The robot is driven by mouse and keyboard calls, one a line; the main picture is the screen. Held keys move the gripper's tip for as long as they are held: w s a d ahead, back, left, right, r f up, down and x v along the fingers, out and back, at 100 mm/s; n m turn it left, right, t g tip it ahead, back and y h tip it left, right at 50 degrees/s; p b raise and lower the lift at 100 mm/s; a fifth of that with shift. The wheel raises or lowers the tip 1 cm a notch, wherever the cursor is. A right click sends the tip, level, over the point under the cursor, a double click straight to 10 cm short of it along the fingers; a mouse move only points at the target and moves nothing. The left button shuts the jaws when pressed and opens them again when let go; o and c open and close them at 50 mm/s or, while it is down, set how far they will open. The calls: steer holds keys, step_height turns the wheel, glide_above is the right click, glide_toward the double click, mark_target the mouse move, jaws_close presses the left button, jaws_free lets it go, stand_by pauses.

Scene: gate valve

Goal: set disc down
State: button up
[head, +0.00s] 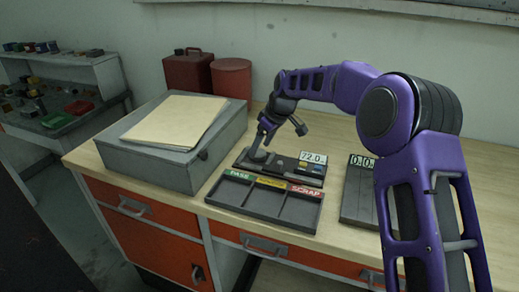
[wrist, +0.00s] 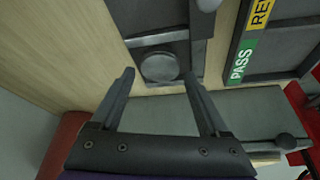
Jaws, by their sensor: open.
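A round grey disc (wrist: 159,67) lies flat on the square pad at one end of a dark tester (head: 310,180), whose display reads 72.0. My gripper (wrist: 159,76) is open, with one fingertip on each side of the disc in the wrist view. A gap shows between the disc and each finger; I cannot tell the height of the tips above the pad. In the head view my gripper (head: 257,148) is over the tester's left end and hides the disc. A dark sorting tray (head: 262,212) stands in front, with PASS, yellow and SCRAP labels.
A second device (head: 357,196) with a 0.0 display stands to the right, partly behind my arm. A grey box (head: 150,160) with folders on top stands close on the left. Red cans (head: 190,72) stand behind it. The wooden bench (head: 335,155) is bare between these.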

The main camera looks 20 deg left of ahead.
steer(key=v, duration=1)
steer(key=shift+r, duration=0.15)
